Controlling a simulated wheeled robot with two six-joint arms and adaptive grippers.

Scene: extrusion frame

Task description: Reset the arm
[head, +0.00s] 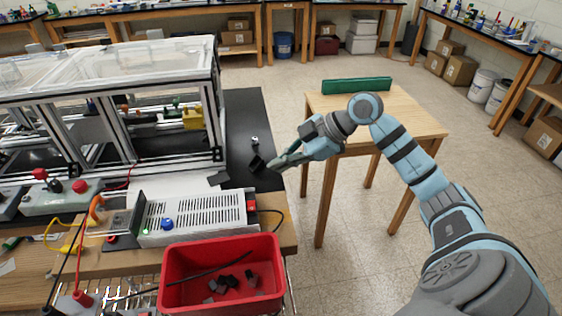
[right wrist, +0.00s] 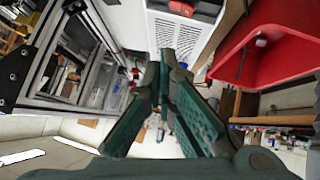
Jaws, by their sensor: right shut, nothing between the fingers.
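My right arm (head: 425,180) comes in from the lower right of the head view, and its gripper (head: 274,165) points left over the edge of the black mat. In the right wrist view the green fingers of my right gripper (right wrist: 165,75) come together at their tips with nothing between them. A small black block (head: 256,164) lies on the black mat just left of the fingertips; I cannot tell whether they touch. My left gripper is not in view.
A red bin (head: 222,310) holding several black pieces stands at the front. A white power supply (head: 196,218) and a clear-walled extrusion frame (head: 216,110) fill the left. A small wooden table (head: 415,117) with a green block (head: 355,85) stands behind my arm. Open floor lies right.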

